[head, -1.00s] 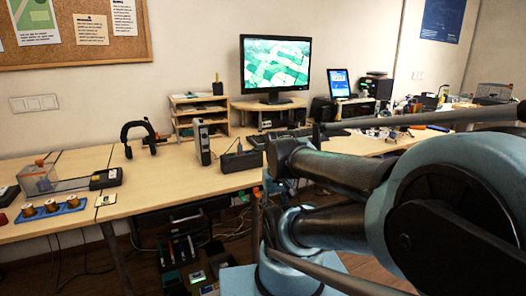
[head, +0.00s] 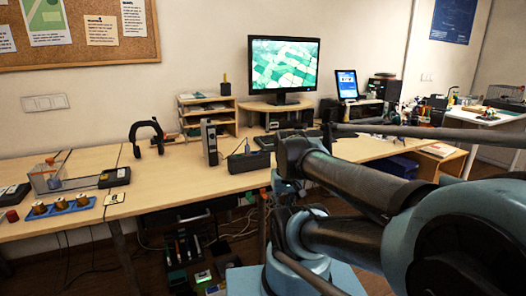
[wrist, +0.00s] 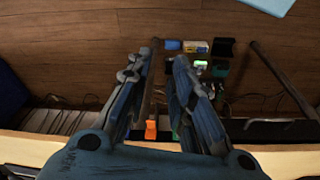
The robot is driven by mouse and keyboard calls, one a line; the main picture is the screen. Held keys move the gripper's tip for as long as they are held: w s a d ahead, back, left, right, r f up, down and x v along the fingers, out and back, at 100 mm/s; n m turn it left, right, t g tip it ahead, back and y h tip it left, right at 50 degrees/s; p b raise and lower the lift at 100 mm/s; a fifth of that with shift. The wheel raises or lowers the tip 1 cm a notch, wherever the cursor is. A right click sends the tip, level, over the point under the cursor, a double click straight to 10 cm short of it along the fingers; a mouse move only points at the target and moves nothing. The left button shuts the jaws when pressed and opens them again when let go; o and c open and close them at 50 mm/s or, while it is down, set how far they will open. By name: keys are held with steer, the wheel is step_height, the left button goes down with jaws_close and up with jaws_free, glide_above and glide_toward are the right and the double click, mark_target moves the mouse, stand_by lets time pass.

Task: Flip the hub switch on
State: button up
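A black box-shaped device (head: 248,161), possibly the hub, lies on the wooden table near its front edge, below the monitor. A thin dark piece stands up at its back. No switch can be made out on it. An upright grey-black unit (head: 209,144) stands just left of it. My gripper (wrist: 162,62) is open and empty in the wrist view, its two fingers apart over the floor. Neither the black device nor a switch can be made out between them. In the head view my arm is at the right, and the gripper cannot be made out clearly.
The table (head: 170,175) also holds headphones on a stand (head: 147,137), a blue tray of spools (head: 62,207), a clear box (head: 46,178) and a monitor (head: 284,64). Small items lie on the floor below, including a blue one (wrist: 172,45). The table front between tray and device is largely clear.

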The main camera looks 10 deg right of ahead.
steer(key=shift+r, duration=0.4)
jaws_close()
step_height(320, 180, up, 22)
steer(key=n+g, duration=0.3)
steer(key=n, duration=1.7)
glide_above(261, 153)
steer(key=shift+w+n+g, duration=0.3)
steer(key=shift+w, duration=0.8)
steer(key=f, duration=0.4)
steer(key=s+f, duration=0.1)
steer(key=f, duration=0.8)
steer(key=shift+s+d+f, duration=0.2)
steer(key=shift+s+f, duration=0.15)
steer(key=shift+f, duration=0.05)
steer(key=shift+a+f, duration=0.1)
steer(key=shift+a, duration=0.05)
